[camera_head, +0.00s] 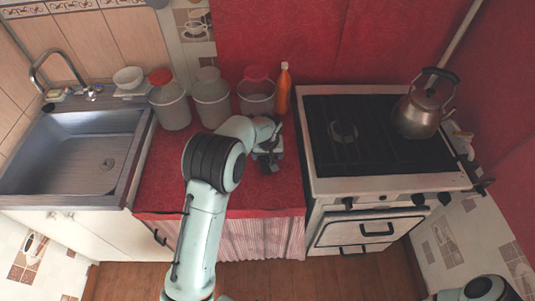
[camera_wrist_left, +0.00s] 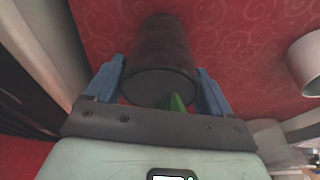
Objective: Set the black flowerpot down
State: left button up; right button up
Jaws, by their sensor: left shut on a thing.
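The black flowerpot (camera_wrist_left: 160,50) shows in the left wrist view as a dark cylinder between the two blue fingers of my left gripper (camera_wrist_left: 160,80). The gripper is shut on it. A small green piece (camera_wrist_left: 177,103) shows at the pot's near end. In the head view my left gripper (camera_head: 269,156) is over the red counter (camera_head: 165,185), near its right side by the stove. The pot is hard to make out there, and I cannot tell whether it touches the counter. My right gripper is out of view.
Three jars stand along the back of the counter, the nearest to the gripper being the right jar (camera_head: 257,95), beside an orange bottle (camera_head: 283,90). A stove (camera_head: 375,185) with a kettle (camera_head: 418,115) is at right, a sink (camera_head: 70,155) at left. The counter's left part is clear.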

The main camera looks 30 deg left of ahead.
pick_arm(q)
jog(key=shift+f, duration=0.2)
jog(key=o, duration=1.1)
jog(key=shift+r, duration=0.1)
jog(key=shift+r, duration=0.1)
jog(key=v, duration=1.2)
jog(key=shift+r, duration=0.1)
